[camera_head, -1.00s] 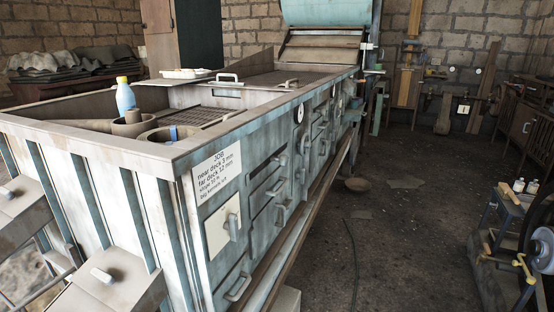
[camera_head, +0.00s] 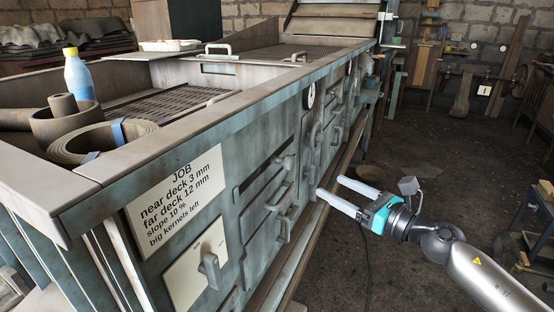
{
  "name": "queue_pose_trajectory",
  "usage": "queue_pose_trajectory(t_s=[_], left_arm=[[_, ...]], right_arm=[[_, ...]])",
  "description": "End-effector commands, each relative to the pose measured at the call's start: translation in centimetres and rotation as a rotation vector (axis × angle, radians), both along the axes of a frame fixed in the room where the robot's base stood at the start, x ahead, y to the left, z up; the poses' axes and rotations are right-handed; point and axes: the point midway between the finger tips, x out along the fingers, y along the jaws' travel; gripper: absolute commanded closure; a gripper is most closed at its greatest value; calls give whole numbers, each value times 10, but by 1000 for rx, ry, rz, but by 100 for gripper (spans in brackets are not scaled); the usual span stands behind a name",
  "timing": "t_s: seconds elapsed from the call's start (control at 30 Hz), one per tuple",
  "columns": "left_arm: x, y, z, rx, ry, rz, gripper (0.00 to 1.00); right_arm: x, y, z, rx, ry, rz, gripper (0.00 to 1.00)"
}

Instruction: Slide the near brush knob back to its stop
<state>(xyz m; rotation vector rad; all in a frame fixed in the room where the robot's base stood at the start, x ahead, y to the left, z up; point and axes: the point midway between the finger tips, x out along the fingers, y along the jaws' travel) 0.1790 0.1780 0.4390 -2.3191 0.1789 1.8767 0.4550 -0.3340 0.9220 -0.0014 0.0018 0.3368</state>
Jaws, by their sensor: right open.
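The side panel of the blue-grey machine carries several handles and knobs. One grey handle (camera_head: 284,162) sits high on the near part of the panel, and another handle (camera_head: 282,228) sits below it. I cannot tell for certain which is the near brush knob. My right gripper (camera_head: 329,186) is open and empty, its two pale fingers apart and pointing left at the panel. It is to the right of these handles, and I see no contact with them. My left gripper is not in view.
A job card (camera_head: 177,190) and a switch plate with a lever (camera_head: 210,268) are on the near panel. A blue bottle (camera_head: 78,76) and a coiled belt (camera_head: 75,147) are on the machine top. The dark floor (camera_head: 420,150) at right is mostly open.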

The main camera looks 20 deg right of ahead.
Motion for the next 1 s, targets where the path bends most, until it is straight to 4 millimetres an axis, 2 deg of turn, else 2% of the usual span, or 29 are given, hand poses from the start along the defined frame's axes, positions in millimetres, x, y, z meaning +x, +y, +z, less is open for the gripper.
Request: queue_pose_trajectory(t_s=[0.17, 1.0], left_arm=[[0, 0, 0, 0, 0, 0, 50], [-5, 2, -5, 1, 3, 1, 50]], right_arm=[[11, 4, 2, -4, -4, 2, 24], [99, 34, 2, 3, -3, -2, 24]])
